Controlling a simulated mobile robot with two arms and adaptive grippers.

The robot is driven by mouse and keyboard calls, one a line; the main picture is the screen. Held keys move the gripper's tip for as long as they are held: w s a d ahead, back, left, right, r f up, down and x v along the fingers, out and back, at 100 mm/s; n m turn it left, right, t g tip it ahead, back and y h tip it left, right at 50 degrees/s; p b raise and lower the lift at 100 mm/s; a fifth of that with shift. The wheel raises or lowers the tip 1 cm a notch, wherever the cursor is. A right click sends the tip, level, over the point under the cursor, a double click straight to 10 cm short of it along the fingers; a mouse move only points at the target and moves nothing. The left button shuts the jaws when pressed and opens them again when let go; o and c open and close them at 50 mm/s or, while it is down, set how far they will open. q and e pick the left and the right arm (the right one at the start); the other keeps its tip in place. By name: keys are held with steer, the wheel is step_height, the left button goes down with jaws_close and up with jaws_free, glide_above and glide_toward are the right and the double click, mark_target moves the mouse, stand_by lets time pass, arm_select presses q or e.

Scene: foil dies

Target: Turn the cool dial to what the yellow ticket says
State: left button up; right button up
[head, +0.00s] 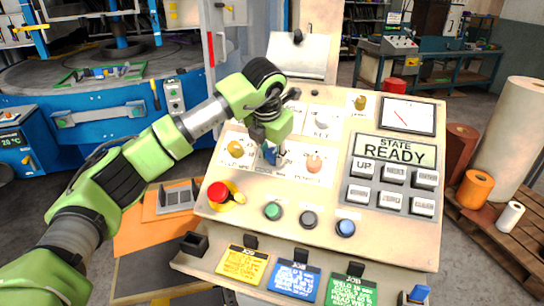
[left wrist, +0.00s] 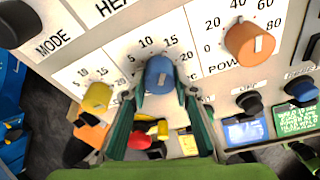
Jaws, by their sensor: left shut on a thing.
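My left gripper (head: 269,145) is shut on a blue dial (left wrist: 160,75) on the sloped control panel. In the left wrist view its two fingers (left wrist: 160,90) lie on either side of the dial. In the head view the arm partly covers the blue dial (head: 268,154). The yellow ticket (head: 242,263), headed JOB, hangs at the panel's front left; its small text is not legible. My right gripper is not in view.
A yellow dial (left wrist: 97,96) is left of the blue one and an orange power dial (left wrist: 250,43) right. A red mushroom button (head: 218,192) and green button (head: 272,211) sit below. Blue (head: 292,280) and green tickets (head: 350,291) hang beside the yellow one.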

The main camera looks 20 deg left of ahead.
arm_select(q)
steer(key=shift+r+m, duration=0.1)
steer(key=shift+m, duration=0.7)
steer(key=o, duration=1.1)
steer(key=v, duration=1.2)
steer(key=shift+s+d+f, duration=0.1)
steer(key=shift+d+f, duration=0.1)
